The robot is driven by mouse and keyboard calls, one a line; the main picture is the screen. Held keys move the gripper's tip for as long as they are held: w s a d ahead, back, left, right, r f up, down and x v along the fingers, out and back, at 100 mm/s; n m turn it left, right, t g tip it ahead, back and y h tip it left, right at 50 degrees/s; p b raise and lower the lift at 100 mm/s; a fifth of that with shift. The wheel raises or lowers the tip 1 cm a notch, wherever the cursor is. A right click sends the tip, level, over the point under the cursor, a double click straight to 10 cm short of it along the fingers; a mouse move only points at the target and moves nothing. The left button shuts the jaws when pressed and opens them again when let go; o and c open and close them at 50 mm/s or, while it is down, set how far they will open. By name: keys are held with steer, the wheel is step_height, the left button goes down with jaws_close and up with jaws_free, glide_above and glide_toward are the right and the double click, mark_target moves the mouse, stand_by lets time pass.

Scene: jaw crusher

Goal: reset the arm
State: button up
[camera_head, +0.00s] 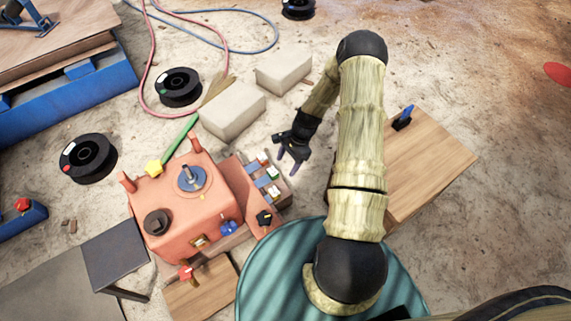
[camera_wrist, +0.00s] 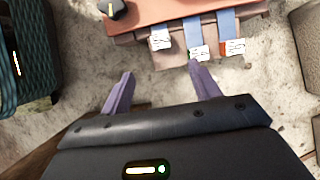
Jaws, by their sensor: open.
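My gripper (camera_head: 292,158) is at the end of my bent arm, in the middle of the head view. It is open, with its two purple fingers apart and nothing between them. It also shows in the wrist view (camera_wrist: 162,90), over bare dusty floor. The orange jaw crusher machine (camera_head: 165,205) stands to the left of my gripper. In the wrist view its orange edge (camera_wrist: 180,12) is at the top, with tagged blue strips (camera_wrist: 193,35) beyond the fingertips. My gripper appears apart from these parts.
Pale blocks (camera_head: 233,112) lie above the machine. Black spools (camera_head: 88,158) lie on the floor at left. A wooden table (camera_head: 430,165) with a blue-handled item (camera_head: 403,118) is right of my arm. A dark grey table (camera_head: 115,255) is at lower left. Floor at upper right is mostly clear.

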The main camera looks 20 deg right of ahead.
stand_by(0.4)
steer(key=s+a+r+n+h+p, duration=0.1)
steer(key=r+n, duration=0.2)
steer(key=r, duration=0.5)
steer(key=s+a+r+n+t+h+p, duration=0.1)
steer(key=s+r+n+p, duration=0.15)
steer(key=r, duration=0.55)
steer(key=s+a+r+n+h+p, duration=0.1)
steer(key=r+n, duration=0.2)
steer(key=r, duration=0.5)
steer(key=s+a+r+n+t+h+p, duration=0.1)
steer(key=s+a+r+n, duration=0.15)
steer(key=s+r, duration=0.35)
steer(key=s+a+r+n+t+p, duration=0.15)
steer(key=s+r+n, duration=0.25)
steer(key=r, duration=0.5)
steer(key=w+p+v, duration=0.3)
steer(key=p+v, duration=1.5)
steer(key=p, duration=0.1)
steer(key=w+r+p+v, duration=0.1)
steer(key=w+p+v, duration=0.3)
steer(key=p+v, duration=1.4)
steer(key=shift+w+r+p, duration=0.2)
steer(key=shift+r+p, duration=0.35)
steer(key=shift+r, duration=0.05)
steer(key=shift+a, duration=0.1)
